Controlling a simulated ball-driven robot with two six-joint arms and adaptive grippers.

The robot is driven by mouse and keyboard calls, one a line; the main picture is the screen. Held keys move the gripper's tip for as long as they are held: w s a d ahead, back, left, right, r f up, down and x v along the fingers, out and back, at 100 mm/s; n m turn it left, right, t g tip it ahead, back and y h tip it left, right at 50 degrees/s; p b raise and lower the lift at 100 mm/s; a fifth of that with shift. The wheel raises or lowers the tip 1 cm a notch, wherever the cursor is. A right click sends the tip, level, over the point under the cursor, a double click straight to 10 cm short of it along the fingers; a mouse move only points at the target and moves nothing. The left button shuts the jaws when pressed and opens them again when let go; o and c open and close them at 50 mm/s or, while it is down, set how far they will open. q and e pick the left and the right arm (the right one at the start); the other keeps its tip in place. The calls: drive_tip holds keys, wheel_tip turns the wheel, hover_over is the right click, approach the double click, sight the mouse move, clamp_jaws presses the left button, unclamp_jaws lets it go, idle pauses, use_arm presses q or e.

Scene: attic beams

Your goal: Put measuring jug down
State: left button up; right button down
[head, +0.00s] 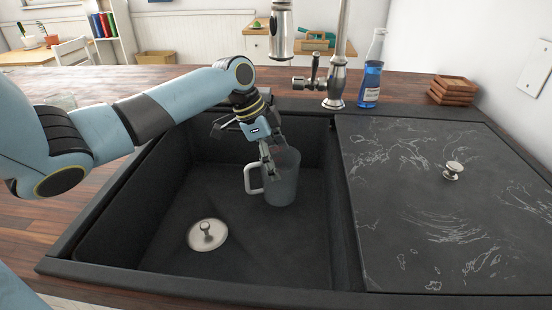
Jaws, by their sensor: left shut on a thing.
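A translucent grey measuring jug (283,181) with a pale handle (252,179) on its left side is upright inside the dark sink basin (190,190). My left gripper (267,160) reaches in from the left and is shut on the jug at its upper left rim, just above the handle. Whether the jug's base touches the basin floor is hard to tell. My right gripper is not in view.
A round metal lid with a knob (207,234) lies on the basin floor to the left. A faucet (335,80) and a blue bottle (371,75) stand behind. A dark scratched board (430,215) covers the right side, near stacked wooden coasters (453,90).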

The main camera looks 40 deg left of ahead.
use_arm(q)
drive_tip(key=shift+f, duration=0.15)
drive_tip(key=o, duration=1.3)
drive_tip(key=p+v, duration=0.1)
drive_tip(key=v, duration=1.1)
